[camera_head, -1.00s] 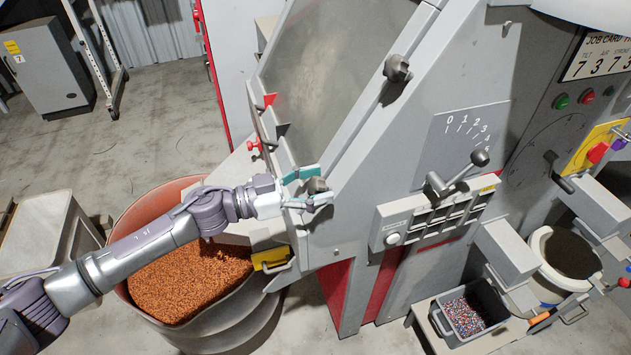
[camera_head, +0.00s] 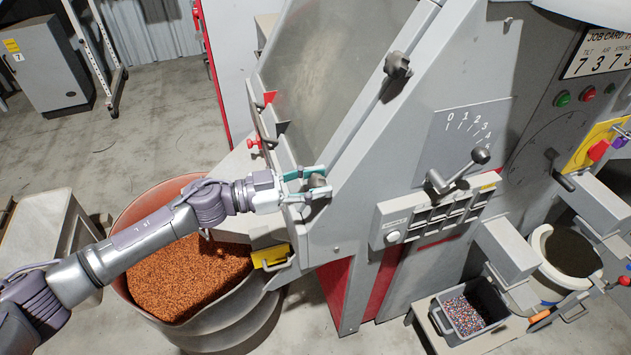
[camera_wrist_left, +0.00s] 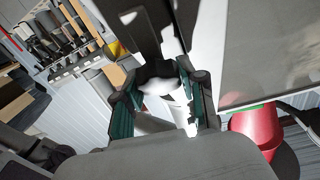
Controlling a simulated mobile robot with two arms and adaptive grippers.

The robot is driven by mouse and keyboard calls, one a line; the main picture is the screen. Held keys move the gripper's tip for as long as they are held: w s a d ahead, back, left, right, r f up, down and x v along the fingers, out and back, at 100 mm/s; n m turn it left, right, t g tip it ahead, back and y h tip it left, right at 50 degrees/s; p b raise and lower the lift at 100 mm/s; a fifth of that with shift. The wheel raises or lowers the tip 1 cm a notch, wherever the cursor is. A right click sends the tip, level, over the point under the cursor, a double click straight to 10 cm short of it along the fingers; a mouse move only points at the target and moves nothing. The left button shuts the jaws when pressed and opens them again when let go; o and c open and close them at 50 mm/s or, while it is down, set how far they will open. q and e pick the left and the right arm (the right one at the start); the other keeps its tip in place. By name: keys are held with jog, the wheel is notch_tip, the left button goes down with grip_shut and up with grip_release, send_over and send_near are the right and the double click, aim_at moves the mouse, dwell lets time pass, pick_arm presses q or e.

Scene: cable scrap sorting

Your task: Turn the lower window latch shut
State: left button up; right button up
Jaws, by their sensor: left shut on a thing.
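The lower window latch (camera_head: 317,182) is a dark knob at the bottom end of the window frame. My left gripper (camera_head: 312,187) comes in from the left and is shut on it, one finger above and one below the knob. In the left wrist view the teal-padded fingers of my gripper (camera_wrist_left: 162,103) stand on both sides of a rounded grey and white part. The turn angle of the latch is mostly hidden by the fingers. The upper window latch (camera_head: 397,65) is a dark knob higher up the frame. My right gripper is not seen.
A drum (camera_head: 245,325) of copper-coloured granules stands under my left arm. The window pane (camera_head: 325,70) rises behind the gripper. A lever (camera_head: 462,170) with a numbered scale is to the right. A grey bin (camera_head: 490,325) of mixed granules sits lower right.

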pick_arm(q)
jog(key=m+g, duration=0.1)
jog(key=m, duration=0.2)
jog(key=m+g+b, duration=0.1)
jog(key=m+g, duration=0.1)
jog(key=m, duration=0.1)
jog(key=shift+f, duration=0.1)
jog(key=m+g+y+b, duration=0.1)
jog(key=m+g+b, duration=0.1)
jog(key=m, duration=0.2)
jog(key=shift+m+g, duration=0.3)
jog(key=m+y+b, duration=0.1)
jog(key=m, duration=0.1)
jog(key=m+g+y+b, duration=0.1)
jog(key=m, duration=0.2)
jog(key=shift+s+f+g+b, duration=0.1)
jog(key=shift+s+g+b, duration=0.05)
jog(key=shift+g+b, duration=0.15)
jog(key=shift+m+g+y+b, duration=0.4)
jog(key=shift+m+y+b, duration=0.6)
jog(key=shift+m, duration=0.9)
jog(key=o, duration=1.2)
jog(key=shift+c, duration=0.2)
jog(key=shift+a, duration=0.15)
jog(key=v, duration=1.2)
